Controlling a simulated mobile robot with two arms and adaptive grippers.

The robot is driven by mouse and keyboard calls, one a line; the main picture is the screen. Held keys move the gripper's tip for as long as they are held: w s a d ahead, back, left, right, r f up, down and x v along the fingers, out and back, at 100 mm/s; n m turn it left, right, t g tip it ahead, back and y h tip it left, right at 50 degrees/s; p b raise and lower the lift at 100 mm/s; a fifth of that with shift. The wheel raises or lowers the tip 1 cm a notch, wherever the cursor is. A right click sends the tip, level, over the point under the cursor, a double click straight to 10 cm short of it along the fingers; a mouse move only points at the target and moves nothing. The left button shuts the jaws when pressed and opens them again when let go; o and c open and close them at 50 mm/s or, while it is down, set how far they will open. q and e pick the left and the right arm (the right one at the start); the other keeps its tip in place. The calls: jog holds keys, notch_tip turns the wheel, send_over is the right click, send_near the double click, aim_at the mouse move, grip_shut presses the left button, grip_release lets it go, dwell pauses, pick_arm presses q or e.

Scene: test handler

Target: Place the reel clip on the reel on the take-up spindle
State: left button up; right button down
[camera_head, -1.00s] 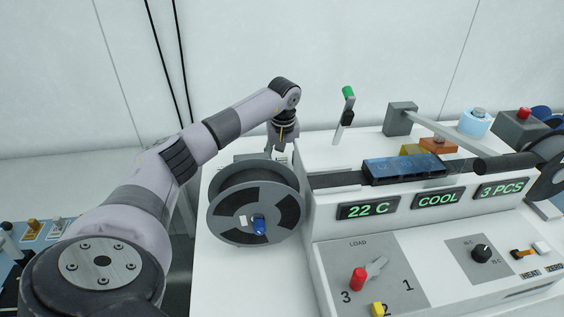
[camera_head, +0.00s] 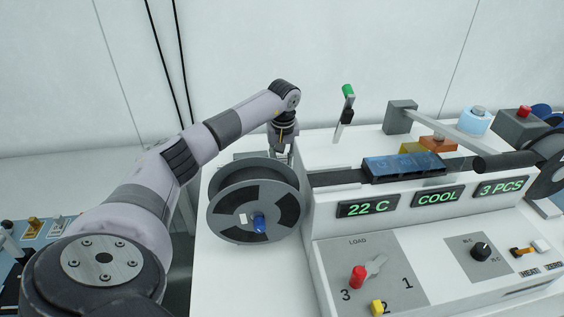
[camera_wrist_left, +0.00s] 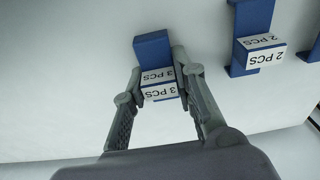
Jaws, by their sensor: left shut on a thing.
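My left gripper (camera_head: 281,154) is behind the large grey reel (camera_head: 225,226), low near the white surface. In the left wrist view its fingers (camera_wrist_left: 158,78) are shut on a blue clip (camera_wrist_left: 151,50) with two white "3 PCS" label faces. The clip is hidden in the head view. The grey reel stands upright on a spindle with a blue knob (camera_head: 259,222) at its hub. Another dark reel (camera_head: 552,180) is partly in view at the right edge; I cannot tell from the pictures which spindle is the take-up one. My right gripper is not in view.
Blue clips labelled "2 PCS" (camera_wrist_left: 243,52) stand right of the held clip. The white machine housing (camera_head: 322,222), with displays and a red load lever (camera_head: 358,277), lies right of the grey reel. A green-topped lever (camera_head: 348,92) rises behind it.

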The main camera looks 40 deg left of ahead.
aim_at(282, 156)
pick_arm(q)
notch_tip(282, 156, up, 20)
jog(key=shift+b, duration=0.3)
dwell(0.3)
